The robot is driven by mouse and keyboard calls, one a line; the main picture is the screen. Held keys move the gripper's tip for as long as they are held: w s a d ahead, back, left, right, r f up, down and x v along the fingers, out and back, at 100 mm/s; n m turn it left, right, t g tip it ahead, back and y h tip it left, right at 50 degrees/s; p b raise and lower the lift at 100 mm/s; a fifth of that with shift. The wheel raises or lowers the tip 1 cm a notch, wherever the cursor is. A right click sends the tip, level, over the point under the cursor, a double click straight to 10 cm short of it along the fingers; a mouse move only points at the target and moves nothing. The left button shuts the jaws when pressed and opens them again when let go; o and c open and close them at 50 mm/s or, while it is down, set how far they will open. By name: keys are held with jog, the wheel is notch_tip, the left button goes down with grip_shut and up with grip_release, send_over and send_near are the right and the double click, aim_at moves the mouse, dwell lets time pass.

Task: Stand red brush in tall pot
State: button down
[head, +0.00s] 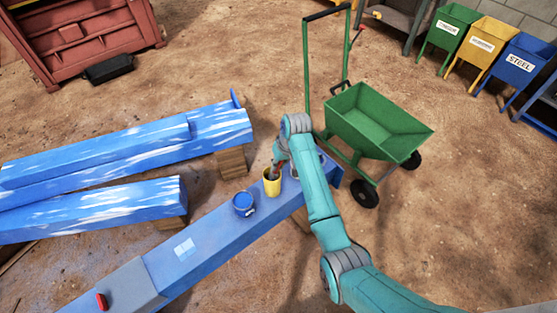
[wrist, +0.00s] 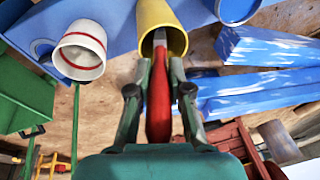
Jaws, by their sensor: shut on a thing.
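The red brush (wrist: 158,105) is held between the fingers of my gripper (wrist: 160,90), which is shut on its handle in the wrist view. How deep the brush reaches inside is hidden.
A blue pot (head: 243,204) stands close left of the yellow pot. A white cup with red bands (wrist: 80,50) stands on the other side, mostly behind my arm in the head view. A green cart (head: 375,120) is beyond the beam's end. A small red object (head: 101,301) lies at lower left.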

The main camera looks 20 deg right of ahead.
aim_at(277, 173)
jog(key=shift+f, duration=1.75)
jog(key=c, duration=1)
grip_release()
jog(key=v, duration=1.2)
